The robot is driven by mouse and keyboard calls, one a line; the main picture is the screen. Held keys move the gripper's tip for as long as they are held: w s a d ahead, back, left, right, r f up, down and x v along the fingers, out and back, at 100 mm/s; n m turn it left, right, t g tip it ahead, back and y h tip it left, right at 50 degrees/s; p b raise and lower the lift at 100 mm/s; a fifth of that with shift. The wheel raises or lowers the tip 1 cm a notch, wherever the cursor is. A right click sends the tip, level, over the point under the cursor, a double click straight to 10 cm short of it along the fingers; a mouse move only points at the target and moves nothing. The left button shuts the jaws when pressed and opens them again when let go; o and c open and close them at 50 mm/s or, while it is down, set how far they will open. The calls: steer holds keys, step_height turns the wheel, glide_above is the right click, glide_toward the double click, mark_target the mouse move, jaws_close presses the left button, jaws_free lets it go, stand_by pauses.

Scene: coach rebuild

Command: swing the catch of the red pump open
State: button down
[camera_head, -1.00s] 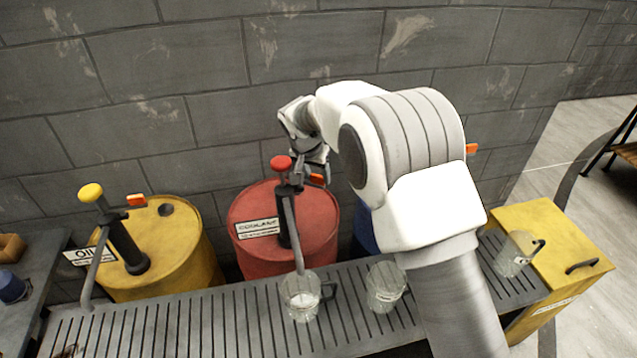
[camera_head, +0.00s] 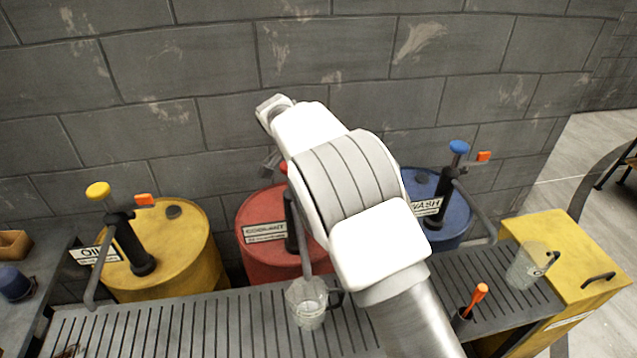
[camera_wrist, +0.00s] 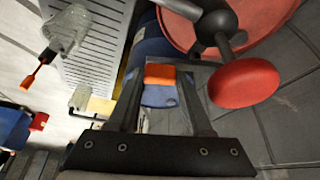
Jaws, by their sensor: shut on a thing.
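The red pump stands on a red drum (camera_head: 262,262) labelled coolant; its red knob (camera_head: 283,168) is partly covered by my arm in the head view. In the wrist view the red knob (camera_wrist: 243,83) is large, to the right of my fingers. My gripper (camera_wrist: 160,80) is shut on the orange catch (camera_wrist: 159,73), which sits between the fingertips beside the pump's dark head (camera_wrist: 215,22). In the head view the catch and my fingertips are hidden behind my arm. How far the catch is turned cannot be told.
A yellow oil drum (camera_head: 160,250) with its pump stands left; a blue wash drum (camera_head: 440,200) stands right. A clear jug (camera_head: 307,302) is below the red pump's spout on the slatted rack (camera_head: 240,325). The block wall (camera_head: 215,70) is close behind.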

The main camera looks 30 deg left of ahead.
steer(key=shift+s, duration=0.1)
stand_by(0.3)
steer(key=shift+c, duration=1.6)
jaws_free()
steer(key=w+n+y+p, duration=0.5)
steer(key=w+n+p, duration=0.1)
steer(key=n+p, duration=0.8)
steer(key=w+d+b+v, duration=0.1)
steer(key=b+v, duration=0.3)
steer(key=v, duration=1.3)
steer(key=s+d+r+m+b, duration=0.1)
steer(key=d+r, duration=0.2)
steer(key=d, duration=0.5)
steer(key=s+d+r+h+b, duration=0.1)
steer(key=d+r, duration=0.3)
steer(key=d, duration=0.5)
steer(key=shift+s+d+m+t+h+b, duration=0.3)
steer(key=shift+s+m+b, duration=0.15)
steer(key=shift+b, duration=0.2)
